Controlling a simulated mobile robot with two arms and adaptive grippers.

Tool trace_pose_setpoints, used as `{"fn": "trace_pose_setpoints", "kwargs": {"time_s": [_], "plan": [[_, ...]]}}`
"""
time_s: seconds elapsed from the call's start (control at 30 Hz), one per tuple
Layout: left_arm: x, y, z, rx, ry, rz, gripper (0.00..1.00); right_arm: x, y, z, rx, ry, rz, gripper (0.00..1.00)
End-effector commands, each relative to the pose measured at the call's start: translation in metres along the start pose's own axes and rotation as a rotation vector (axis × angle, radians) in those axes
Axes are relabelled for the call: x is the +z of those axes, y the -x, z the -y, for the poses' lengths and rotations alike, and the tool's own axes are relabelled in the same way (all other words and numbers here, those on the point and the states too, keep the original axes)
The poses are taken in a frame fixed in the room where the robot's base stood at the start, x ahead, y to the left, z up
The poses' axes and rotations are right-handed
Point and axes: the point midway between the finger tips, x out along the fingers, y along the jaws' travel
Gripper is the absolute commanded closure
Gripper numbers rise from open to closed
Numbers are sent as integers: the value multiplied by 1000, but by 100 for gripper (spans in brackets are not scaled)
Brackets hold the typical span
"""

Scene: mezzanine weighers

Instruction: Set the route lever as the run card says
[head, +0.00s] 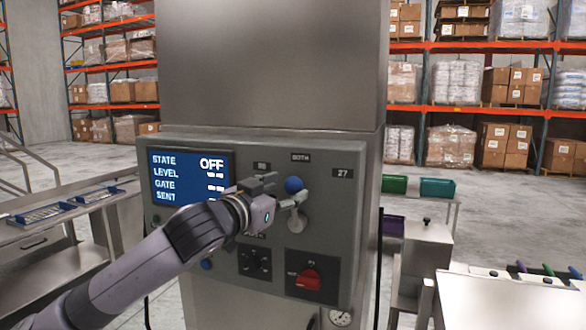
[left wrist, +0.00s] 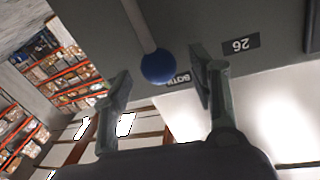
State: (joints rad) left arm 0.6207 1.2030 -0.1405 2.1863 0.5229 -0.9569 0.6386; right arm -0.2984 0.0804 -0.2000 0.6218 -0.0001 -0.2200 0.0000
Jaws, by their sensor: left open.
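The route lever has a blue ball knob (head: 293,185) on a pale round hub (head: 298,221). The knob stands up from the hub, just below the "BOTH" label (head: 301,158). My left gripper (head: 285,194) is open at the knob, its fingers around or just short of it. In the left wrist view the blue knob (left wrist: 159,66) and its rod show between the two open fingers (left wrist: 162,78); contact cannot be told. A label "27" (head: 343,173) is right of the lever, and a label "26" (left wrist: 240,44) shows upside down. I see no run card. My right gripper is out of view.
The panel (head: 330,210) carries a blue screen (head: 190,177) reading STATE OFF, a red switch (head: 308,278) and a black dial (head: 255,262) below the lever. A gauge (head: 341,317) is lower. Metal tables stand left and right.

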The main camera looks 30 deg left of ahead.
Motion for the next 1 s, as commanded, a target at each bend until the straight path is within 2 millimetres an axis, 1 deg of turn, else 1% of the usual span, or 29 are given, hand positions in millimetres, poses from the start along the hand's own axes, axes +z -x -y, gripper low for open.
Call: {"fn": "trace_pose_setpoints", "kwargs": {"time_s": [0.03,0.2,0.33,0.6,0.67,1.0], "plan": [[-5,-10,0,2,3,1,46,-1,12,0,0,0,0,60],[-2,-30,0,1,2,1,46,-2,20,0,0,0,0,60],[0,-37,-1,1,-2,0,46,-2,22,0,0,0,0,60],[1,-38,-1,1,-3,0,46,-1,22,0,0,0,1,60],[1,-38,-1,1,-3,1,50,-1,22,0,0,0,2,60],[1,-38,-1,1,-2,1,72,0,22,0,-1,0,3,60]]}}
